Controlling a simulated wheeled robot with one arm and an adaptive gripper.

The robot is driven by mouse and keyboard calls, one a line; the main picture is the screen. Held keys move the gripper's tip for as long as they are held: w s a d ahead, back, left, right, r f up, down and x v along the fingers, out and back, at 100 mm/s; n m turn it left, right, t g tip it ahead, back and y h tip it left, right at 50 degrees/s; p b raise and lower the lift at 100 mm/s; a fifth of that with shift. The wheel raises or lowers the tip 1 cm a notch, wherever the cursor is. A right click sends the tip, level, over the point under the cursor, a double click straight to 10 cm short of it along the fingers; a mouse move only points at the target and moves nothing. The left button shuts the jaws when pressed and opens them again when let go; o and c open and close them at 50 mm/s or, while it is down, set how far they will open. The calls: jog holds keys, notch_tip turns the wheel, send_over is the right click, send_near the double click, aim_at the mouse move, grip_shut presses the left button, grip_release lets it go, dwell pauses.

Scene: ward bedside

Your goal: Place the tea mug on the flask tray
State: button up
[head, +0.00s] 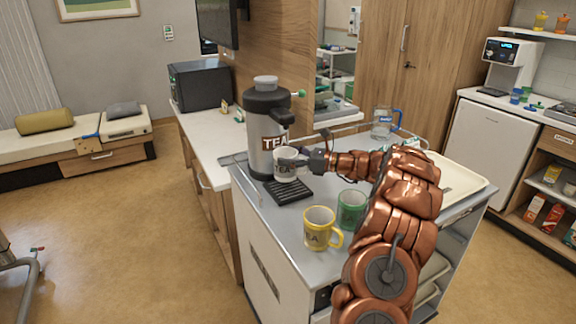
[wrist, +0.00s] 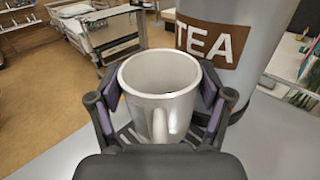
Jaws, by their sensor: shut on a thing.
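A white mug (head: 286,168) with small dark lettering is upright in my gripper (head: 304,161), close in front of the flask. In the wrist view, the mug (wrist: 160,85) sits between the two finger pads, with its handle toward my palm. The grey flask (head: 258,130) has a black top and a brown TEA label; it also shows in the wrist view (wrist: 255,60). The black slatted flask tray (head: 291,193) lies at the flask's foot, below the mug. Whether the mug's base touches the tray I cannot tell.
A yellow mug (head: 318,232) with lettering and a green mug (head: 351,208) stand on the cart top (head: 275,215), nearer the front. A clear jug (head: 382,124) with a blue handle stands at the back. A cream tray (head: 460,183) lies at the right, partly behind my arm.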

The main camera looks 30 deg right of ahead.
jog(key=shift+f, duration=1.65)
jog(key=o, duration=1.3)
jog(key=shift+f, duration=0.1)
jog(key=b+v, duration=0.1)
jog(key=v, duration=1.1)
